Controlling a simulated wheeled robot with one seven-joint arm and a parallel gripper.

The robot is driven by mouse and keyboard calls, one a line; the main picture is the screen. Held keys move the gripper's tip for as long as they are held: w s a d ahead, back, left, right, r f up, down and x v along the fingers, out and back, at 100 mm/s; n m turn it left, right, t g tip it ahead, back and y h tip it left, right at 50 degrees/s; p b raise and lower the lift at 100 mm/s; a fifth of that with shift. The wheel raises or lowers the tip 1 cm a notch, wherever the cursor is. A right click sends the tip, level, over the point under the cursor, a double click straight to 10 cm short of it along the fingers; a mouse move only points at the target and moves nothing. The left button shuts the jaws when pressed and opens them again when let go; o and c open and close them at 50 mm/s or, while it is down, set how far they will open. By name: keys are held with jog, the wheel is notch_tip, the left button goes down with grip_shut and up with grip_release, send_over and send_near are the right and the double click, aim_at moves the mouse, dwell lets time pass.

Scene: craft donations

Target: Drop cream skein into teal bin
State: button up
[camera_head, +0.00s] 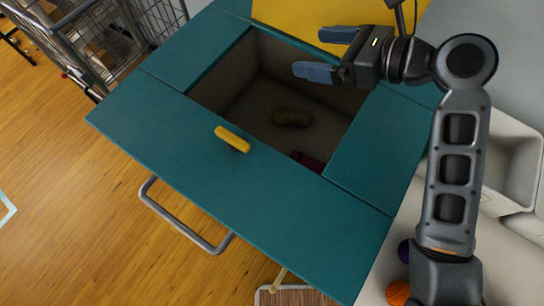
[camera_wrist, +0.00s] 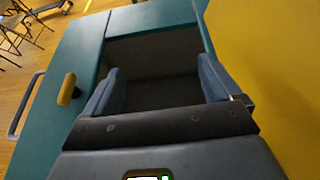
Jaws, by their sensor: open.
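The teal bin (camera_head: 270,195) has a wide flat teal rim around a square opening with greyish inner walls. A dull tan, oblong skein-like thing (camera_head: 291,118) lies on the bin's floor in shadow; it may be the cream skein, but its true colour is hard to tell. My gripper (camera_head: 318,53) is open and empty over the far right part of the opening. In the wrist view, its two blue fingers (camera_wrist: 160,72) stand wide apart with the bin's dark inside between them. No other cream skein shows.
A dark red thing (camera_head: 307,160) lies inside, partly hidden by the near wall. A yellow oblong piece (camera_head: 232,139) sits on the near rim. A yellow panel (camera_head: 285,12) stands behind, a wire cart (camera_head: 100,45) at upper left, pale trays (camera_head: 512,165) and an orange ball (camera_head: 398,292) at right.

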jog(key=v, duration=0.7)
dwell(0.4)
